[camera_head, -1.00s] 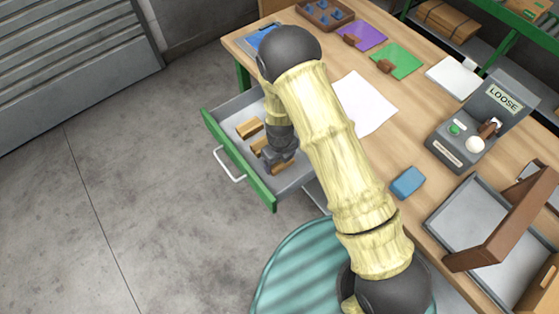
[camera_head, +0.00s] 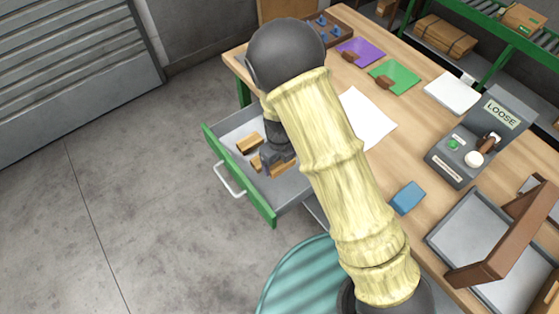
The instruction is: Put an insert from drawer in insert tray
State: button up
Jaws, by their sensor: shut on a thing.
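The open drawer (camera_head: 240,178) has a green front and a pale handle, and it juts out from the left side of the bench. Wooden inserts (camera_head: 249,143) lie in it, and another small one (camera_head: 256,164) shows beside my gripper. My gripper (camera_head: 274,162) is over the drawer, shut on a wooden insert (camera_head: 284,168) that shows just below its fingers. My arm partly hides the fingers and the held insert. A brown tray with blue compartments (camera_head: 345,38) stands at the back of the bench, partly behind my arm; I cannot tell whether it is the insert tray.
Purple (camera_head: 362,50) and green (camera_head: 397,77) mats, white paper (camera_head: 368,118), a blue block (camera_head: 407,197) and a grey box marked LOOSE (camera_head: 480,140) are on the bench. A grey tray with a brown handle (camera_head: 465,235) is at the right.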

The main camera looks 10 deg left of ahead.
jog(key=shift+r, duration=0.1)
dwell(0.4)
notch_tip(320, 180, up, 7)
jog(key=p, duration=0.5)
